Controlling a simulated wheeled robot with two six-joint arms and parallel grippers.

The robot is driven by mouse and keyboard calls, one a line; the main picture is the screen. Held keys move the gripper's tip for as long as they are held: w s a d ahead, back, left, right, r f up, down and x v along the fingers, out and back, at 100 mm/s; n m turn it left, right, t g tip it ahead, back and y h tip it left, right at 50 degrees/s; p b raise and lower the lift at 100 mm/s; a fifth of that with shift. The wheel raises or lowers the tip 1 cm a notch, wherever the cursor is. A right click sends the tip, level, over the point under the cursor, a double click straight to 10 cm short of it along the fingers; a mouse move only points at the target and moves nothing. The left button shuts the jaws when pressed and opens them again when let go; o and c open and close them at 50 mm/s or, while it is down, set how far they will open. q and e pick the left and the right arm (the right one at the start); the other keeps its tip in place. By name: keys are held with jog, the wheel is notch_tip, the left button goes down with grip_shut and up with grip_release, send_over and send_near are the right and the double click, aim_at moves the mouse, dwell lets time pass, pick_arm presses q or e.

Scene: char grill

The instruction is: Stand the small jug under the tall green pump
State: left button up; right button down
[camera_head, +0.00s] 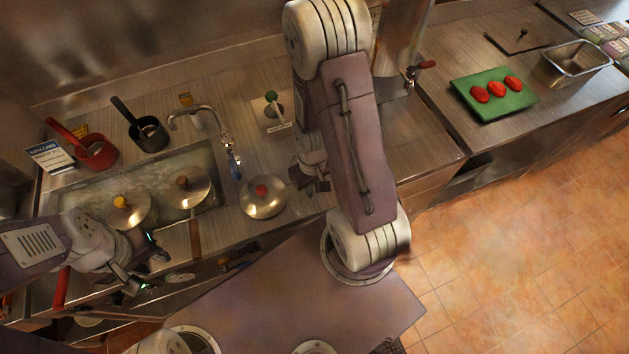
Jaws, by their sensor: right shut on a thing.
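A green-topped fixture (271,96) stands on a pale square plate with a small label at the back of the counter; it may be the green pump. I see no clear jug. My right gripper (315,182) is low over the counter, right of the fixture and mostly covered by my own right arm. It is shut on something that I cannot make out. My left gripper (146,266) is at the lower left, by the sink's front edge. Its fingers are apart, with nothing seen between them.
A sink (85,188) with a curved tap (204,113) lies left. Lids (192,200) with knobs sit over it; another lid (263,205) lies on the counter. Red (96,160) and black (151,143) pans stand behind. A green board (513,105) with tomatoes lies far right.

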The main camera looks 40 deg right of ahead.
jog(key=w, duration=0.1)
jog(key=w+f, duration=0.1)
jog(key=shift+w+d, duration=0.2)
jog(key=shift+w, duration=0.45)
jog(key=shift+w+d+f+b, duration=0.1)
jog(key=shift+w+d+b, duration=0.1)
jog(key=shift+w, duration=0.25)
jog(key=shift+w+d+b, duration=0.1)
jog(key=shift+w+d, duration=0.05)
jog(key=shift+w, duration=0.3)
jog(key=shift+w+d, duration=0.25)
jog(key=shift+w, duration=0.9)
jog(key=shift+w+d+f, duration=0.1)
jog(key=shift+w+d, duration=0.15)
jog(key=shift+w, duration=0.65)
jog(key=shift+w+d, duration=0.2)
jog(key=shift+w, duration=0.75)
jog(key=shift+w+d+f, duration=0.1)
jog(key=shift+w+d, duration=0.15)
jog(key=shift+w, duration=0.65)
pick_arm(q)
jog(key=shift+w+f, duration=0.3)
jog(key=shift+f, duration=0.25)
pick_arm(e)
jog(key=shift+f, duration=0.1)
jog(key=c, duration=1.4)
grip_release()
jog(key=shift+o, duration=0.2)
